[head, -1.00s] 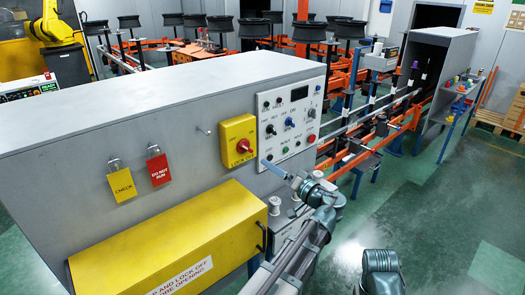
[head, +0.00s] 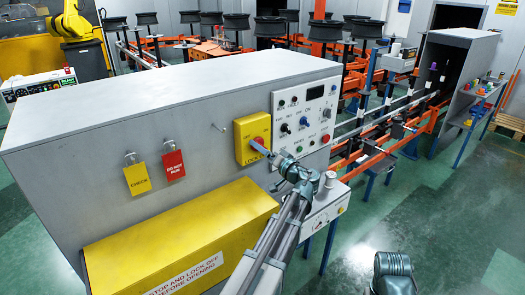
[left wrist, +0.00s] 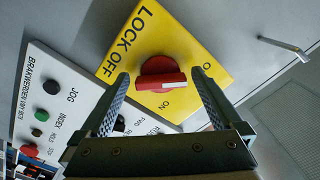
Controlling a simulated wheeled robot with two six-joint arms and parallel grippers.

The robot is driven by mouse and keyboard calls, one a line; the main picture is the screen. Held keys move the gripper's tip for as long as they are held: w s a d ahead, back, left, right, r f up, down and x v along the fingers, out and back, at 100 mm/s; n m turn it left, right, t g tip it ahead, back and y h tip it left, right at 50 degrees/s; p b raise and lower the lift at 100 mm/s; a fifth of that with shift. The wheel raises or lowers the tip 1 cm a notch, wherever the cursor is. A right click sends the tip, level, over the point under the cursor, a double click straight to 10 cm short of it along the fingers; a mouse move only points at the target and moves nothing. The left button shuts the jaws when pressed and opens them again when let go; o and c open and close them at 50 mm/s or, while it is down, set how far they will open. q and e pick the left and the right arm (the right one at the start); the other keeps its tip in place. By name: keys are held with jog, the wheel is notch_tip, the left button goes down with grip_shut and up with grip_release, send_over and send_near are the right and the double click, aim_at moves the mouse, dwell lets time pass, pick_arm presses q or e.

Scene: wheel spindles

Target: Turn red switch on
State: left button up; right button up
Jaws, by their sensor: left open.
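The red switch (left wrist: 160,76) is a round red rotary knob with a white mark on its bar, on a yellow lock-off plate (left wrist: 195,45) labelled with ON and another position. In the head view the yellow plate (head: 244,132) sits on the front of the grey cabinet, and the red knob (head: 259,142) is partly behind my gripper. My left gripper (head: 257,147) is at the plate. In the left wrist view its two fingers (left wrist: 160,90) are open, one on each side of the knob, with gaps visible. The right arm shows only partly at the bottom edge, its gripper out of view.
A control panel (head: 304,118) with several buttons and knobs is right of the yellow plate. A yellow cover (head: 185,240) juts out below. Yellow and red tags (head: 173,165) hang to the left. A hook (left wrist: 280,46) sticks out beside the plate.

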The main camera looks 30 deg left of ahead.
pick_arm(q)
jog(key=shift+a, duration=0.1)
jog(key=shift+c, duration=0.2)
jog(key=c, duration=1.2)
jog(key=shift+m, duration=0.3)
jog(key=shift+r+m+p, duration=0.15)
jog(key=shift+m, duration=2.7)
jog(key=shift+r+m+p, duration=0.15)
jog(key=shift+m, duration=2.65)
jog(key=shift+r+m+p, duration=0.15)
jog(key=shift+m, duration=2.7)
